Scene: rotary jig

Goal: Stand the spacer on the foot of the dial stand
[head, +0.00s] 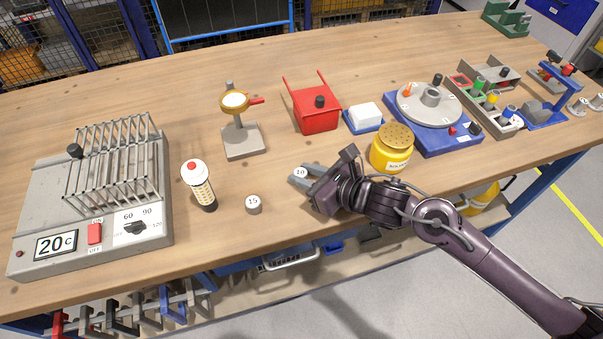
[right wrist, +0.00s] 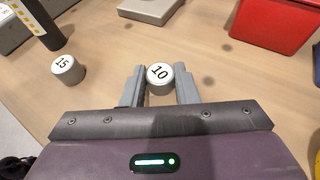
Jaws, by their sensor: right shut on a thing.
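The dial stand has a grey rectangular foot (head: 243,143), a post and a round yellow-rimmed dial (head: 235,101) with a red pointer. Its foot shows partly at the top of the right wrist view (right wrist: 152,8). The spacer sits upright between the fingertips in the right wrist view (right wrist: 159,74). I cannot tell whether it is clear of the table. A second spacer, marked 15 (head: 253,204), stands free on the table. My left gripper is out of view.
A red bin (head: 316,105), a white block on a blue tray (head: 364,118), a yellow jar (head: 392,150) and a blue turntable (head: 432,115) are right. Bare wood lies between spacer and foot.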

